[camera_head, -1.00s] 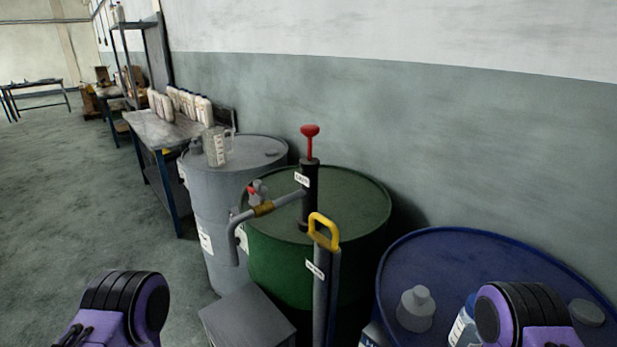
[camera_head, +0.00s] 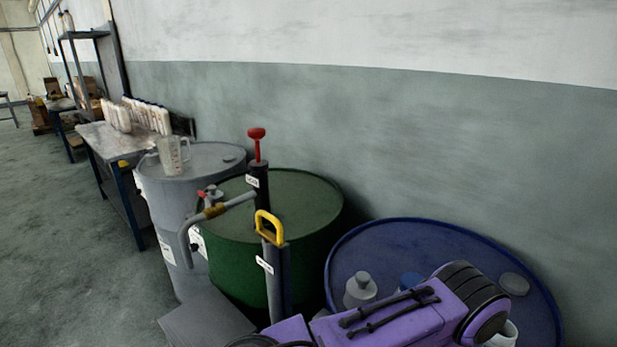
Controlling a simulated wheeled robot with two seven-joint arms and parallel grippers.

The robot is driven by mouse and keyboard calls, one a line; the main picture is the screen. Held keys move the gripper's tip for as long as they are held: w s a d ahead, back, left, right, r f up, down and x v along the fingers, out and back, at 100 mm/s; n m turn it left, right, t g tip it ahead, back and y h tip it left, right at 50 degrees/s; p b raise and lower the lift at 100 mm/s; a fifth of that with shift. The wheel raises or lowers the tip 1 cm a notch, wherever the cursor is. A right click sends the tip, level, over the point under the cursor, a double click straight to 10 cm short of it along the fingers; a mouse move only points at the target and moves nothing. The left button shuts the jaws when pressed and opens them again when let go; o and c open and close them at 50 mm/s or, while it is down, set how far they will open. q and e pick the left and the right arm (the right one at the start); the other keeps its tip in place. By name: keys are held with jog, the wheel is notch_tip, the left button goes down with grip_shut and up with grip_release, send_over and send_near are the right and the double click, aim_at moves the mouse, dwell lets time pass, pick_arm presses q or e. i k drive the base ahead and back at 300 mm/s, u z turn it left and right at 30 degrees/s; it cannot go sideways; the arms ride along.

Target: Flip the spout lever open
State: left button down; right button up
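The dispensing spout is a grey bent pipe (camera_head: 188,234) with a brass-coloured fitting (camera_head: 214,211), reaching left from the black pump (camera_head: 258,184) on the green drum (camera_head: 310,205). A small red lever (camera_head: 202,194) shows at the spout's fitting; its exact position is too small to tell. The pump has a red top handle (camera_head: 257,134), standing raised. One purple and black arm of mine crosses the lower right, in front of the blue drum. Neither gripper is in view, and nothing of mine touches the spout.
A second pump with a yellow handle (camera_head: 269,226) stands in front of the green drum. A grey drum (camera_head: 205,160) with a clear measuring jug (camera_head: 173,156) is behind left. A blue drum (camera_head: 385,232) holds several bottles. A grey box (camera_head: 205,322) sits low in front; left floor is clear.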

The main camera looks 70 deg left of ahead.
aim_at(205, 196)
jog(key=z, duration=0.5)
jog(key=k, duration=1.3)
jog(key=u, duration=1.1)
